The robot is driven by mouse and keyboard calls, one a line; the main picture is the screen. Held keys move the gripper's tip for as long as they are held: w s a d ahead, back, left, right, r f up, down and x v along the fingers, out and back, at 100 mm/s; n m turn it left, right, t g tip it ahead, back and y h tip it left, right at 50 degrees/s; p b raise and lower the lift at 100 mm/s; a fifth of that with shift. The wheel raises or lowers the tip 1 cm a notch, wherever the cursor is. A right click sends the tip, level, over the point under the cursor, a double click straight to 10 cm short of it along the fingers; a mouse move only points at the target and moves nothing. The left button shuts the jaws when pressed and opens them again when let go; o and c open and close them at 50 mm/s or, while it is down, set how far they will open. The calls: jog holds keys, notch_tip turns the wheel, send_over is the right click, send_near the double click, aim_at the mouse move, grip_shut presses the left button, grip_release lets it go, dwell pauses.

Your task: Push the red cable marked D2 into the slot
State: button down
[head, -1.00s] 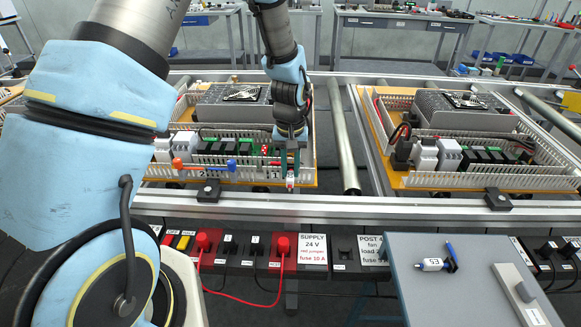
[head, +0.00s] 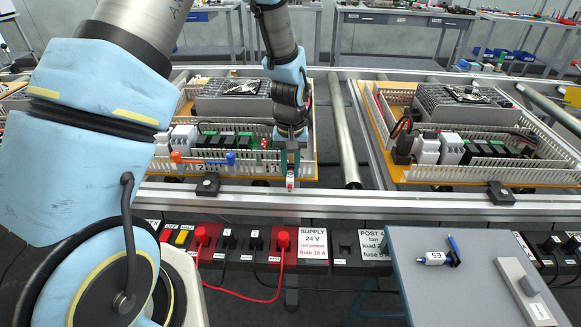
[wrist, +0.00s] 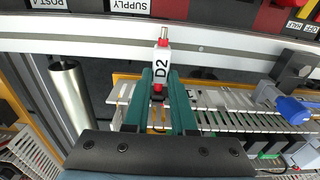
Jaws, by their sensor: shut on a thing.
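The red cable end with a white sleeve marked D2 (wrist: 161,66) and a metal tip is held between the teal fingers of my gripper (wrist: 160,84) in the wrist view. Its tip points away from the board, toward the front rail. In the head view my gripper (head: 290,158) hangs over the right front of the middle board, and the D2 end (head: 290,183) sticks out below the fingers. The slotted white duct (head: 235,174) runs along the board's front edge and shows in the wrist view (wrist: 225,100). The fingers hide the slot near the cable, so I cannot tell whether the cable is in it.
A black clamp (head: 208,185) sits on the front rail. A second board (head: 450,140) stands to the right beyond a roller (head: 343,135). A grey table (head: 460,280) is front right.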

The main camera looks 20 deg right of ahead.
aim_at(290, 173)
jog(key=shift+f+b, duration=0.35)
jog(key=shift+f, duration=0.3)
jog(key=c, duration=0.7)
grip_release()
jog(key=shift+o, duration=0.2)
notch_tip(290, 173, up, 11)
jog(key=b, duration=0.2)
jog(key=shift+s, duration=0.15)
jog(key=shift+a, duration=0.1)
jog(key=s+a+r+n, duration=0.1)
jog(key=a+r+n, duration=0.1)
jog(key=a, duration=1.3)
jog(key=s+a+r+n+t, duration=0.1)
jog(key=s+a+r, duration=0.1)
jog(key=a, duration=1.3)
jog(key=shift+s+n, duration=0.3)
jog(key=shift+n, duration=0.1)
